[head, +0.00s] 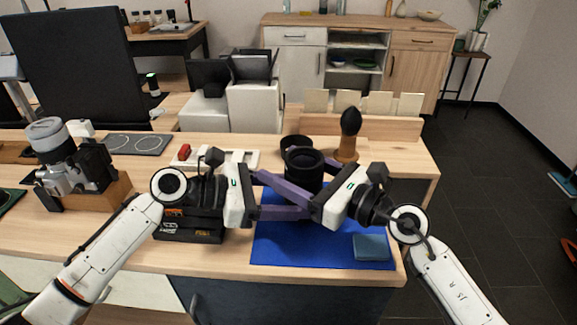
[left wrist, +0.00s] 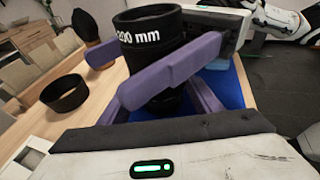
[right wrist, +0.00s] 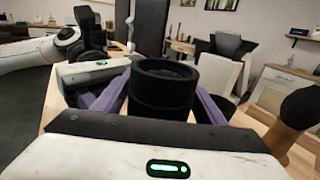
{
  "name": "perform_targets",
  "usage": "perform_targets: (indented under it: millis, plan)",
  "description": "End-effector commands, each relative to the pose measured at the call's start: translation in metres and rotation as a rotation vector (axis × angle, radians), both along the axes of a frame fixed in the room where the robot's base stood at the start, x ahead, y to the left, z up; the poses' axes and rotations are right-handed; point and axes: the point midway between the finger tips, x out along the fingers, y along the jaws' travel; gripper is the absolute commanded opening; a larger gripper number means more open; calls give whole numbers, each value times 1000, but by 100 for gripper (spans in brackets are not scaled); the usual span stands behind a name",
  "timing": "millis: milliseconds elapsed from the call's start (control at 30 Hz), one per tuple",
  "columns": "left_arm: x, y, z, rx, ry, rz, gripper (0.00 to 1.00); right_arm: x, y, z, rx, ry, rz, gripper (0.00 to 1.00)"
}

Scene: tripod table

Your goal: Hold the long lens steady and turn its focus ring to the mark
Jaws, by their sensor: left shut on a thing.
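The black long lens (head: 303,162) stands upright over the blue mat (head: 277,252). White "200 mm" lettering shows near its top in the left wrist view (left wrist: 150,22). My left gripper (head: 291,213) is shut on the lens, low down. My right gripper (head: 268,180) comes from the right, with its purple fingers on either side of the lens above the left fingers. Its near finger crosses in front of the lens in the left wrist view. I cannot tell whether these fingers touch it. The focus mark cannot be made out.
A folded blue cloth (head: 371,247) lies on the mat's front right. A camera on a wooden block (head: 72,170) stands left. A black box (head: 188,228) sits under my left arm.

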Motion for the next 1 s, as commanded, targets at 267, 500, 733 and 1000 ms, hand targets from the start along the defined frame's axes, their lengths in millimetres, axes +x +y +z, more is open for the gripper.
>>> perform_targets:
  millis: [267,500,733,1000]
  plan:
    - [0,0,1,-1,-1,1,46,0,0,0,0,0,1,33]
    - [0,0,1,-1,-1,1,46,-1,1,-2,-7,5,43,33]
    - [0,0,1,0,-2,-1,46,-3,2,-3,-7,7,167,33]
    - [0,0,1,-1,-3,-1,46,-11,5,-1,-3,5,396,33]
